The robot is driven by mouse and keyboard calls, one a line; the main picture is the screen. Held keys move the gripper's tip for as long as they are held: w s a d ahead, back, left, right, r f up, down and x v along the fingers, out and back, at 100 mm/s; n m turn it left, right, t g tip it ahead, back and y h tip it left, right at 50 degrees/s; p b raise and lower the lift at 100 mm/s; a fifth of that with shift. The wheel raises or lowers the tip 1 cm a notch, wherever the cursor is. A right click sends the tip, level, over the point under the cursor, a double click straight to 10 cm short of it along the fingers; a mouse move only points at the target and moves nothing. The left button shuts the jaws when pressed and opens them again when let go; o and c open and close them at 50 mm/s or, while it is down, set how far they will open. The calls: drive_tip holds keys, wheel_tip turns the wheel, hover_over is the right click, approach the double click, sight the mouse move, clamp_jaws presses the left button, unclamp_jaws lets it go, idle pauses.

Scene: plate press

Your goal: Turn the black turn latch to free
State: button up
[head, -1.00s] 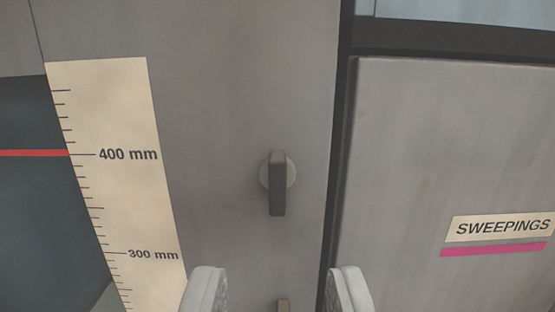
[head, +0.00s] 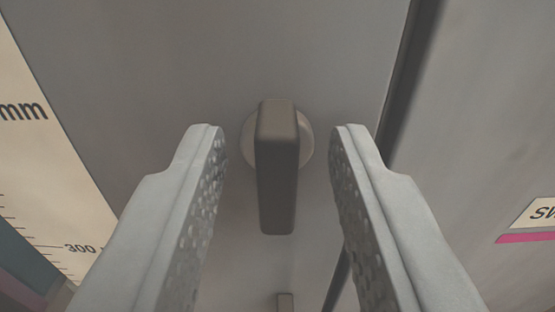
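The turn latch (head: 277,175) is a dark grey-black bar on a round pale base disc (head: 248,140), fixed to a grey metal panel. The bar stands upright, its long end pointing down. My gripper (head: 278,140) is open, with one grey finger on each side of the latch. Clear gaps show between both fingertips and the bar, so neither seems to touch it. Whether the fingertips reach as deep as the bar is hard to tell.
A cream scale strip (head: 40,150) runs down the left. A small brownish piece (head: 285,302) sits on the panel below the latch. A dark seam (head: 408,70) and a grey door with a partly cut-off label (head: 538,212) are at the right.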

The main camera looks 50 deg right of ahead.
drive_tip(key=c, duration=0.7)
drive_tip(key=shift+n, duration=0.4)
drive_tip(key=n, duration=0.5)
drive_tip(key=shift+w+a+n, duration=0.1)
drive_tip(key=shift+n, duration=0.3)
drive_tip(key=n, duration=0.5)
drive_tip(key=shift+f, duration=0.1)
drive_tip(key=n, duration=0.6)
drive_tip(key=shift+w+f, duration=0.1)
drive_tip(key=shift+n, duration=0.3)
drive_tip(key=shift+a, duration=0.1)
